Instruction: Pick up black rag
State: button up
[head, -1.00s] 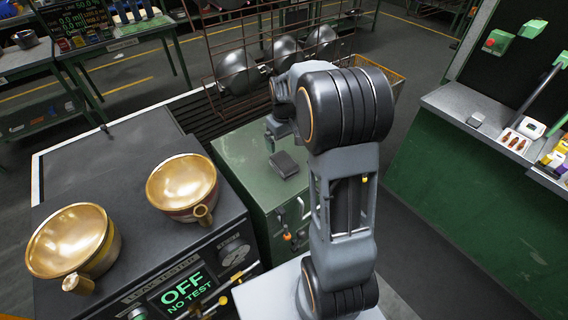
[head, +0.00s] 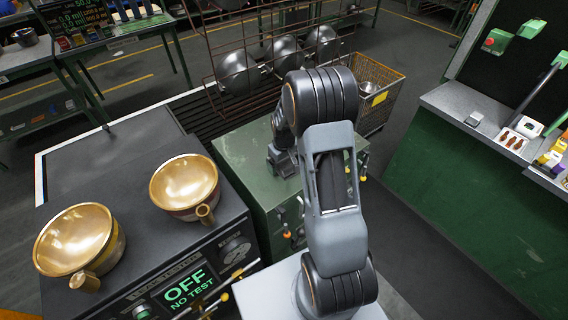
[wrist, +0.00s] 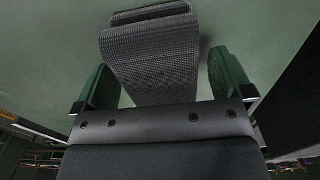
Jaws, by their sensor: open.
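The black rag (wrist: 152,60) is a folded, ribbed dark cloth on the green cabinet top. In the wrist view it lies between the two green fingers of my gripper (wrist: 162,65), with gaps on both sides, and its folded far end reaches past the fingertips. My gripper is open, and its palm bar hides the rag's near end. In the head view my gripper (head: 283,164) is low over the cabinet top and the rag is hidden behind it.
The green cabinet (head: 236,150) stands beside a black test bench (head: 90,160) with two brass pots (head: 185,183) (head: 76,240). A wire rack (head: 215,55) with hanging dark pans rises behind it. A wire basket (head: 378,90) stands at the right.

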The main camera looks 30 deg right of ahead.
jog(key=shift+f, duration=0.15)
jog(key=c, duration=1)
jog(key=shift+r, duration=0.65)
jog(key=w+a+r, duration=0.1)
jog(key=r, duration=0.1)
jog(key=w+a+r+b, duration=0.1)
jog(key=r, duration=0.2)
jog(key=w+a+r, duration=0.1)
jog(key=w+r, duration=0.1)
jog(key=shift+w+r+b, duration=0.1)
jog(key=shift+r+b, duration=0.15)
jog(key=shift+b, duration=0.1)
jog(key=w+a+r, duration=0.1)
jog(key=w, duration=0.1)
jog(key=w+a+r, duration=0.2)
jog(key=w+a+r+b, duration=0.1)
jog(key=w+a, duration=0.1)
jog(key=w, duration=0.1)
jog(key=shift+w+a+r, duration=0.1)
jog(key=shift+r, duration=0.05)
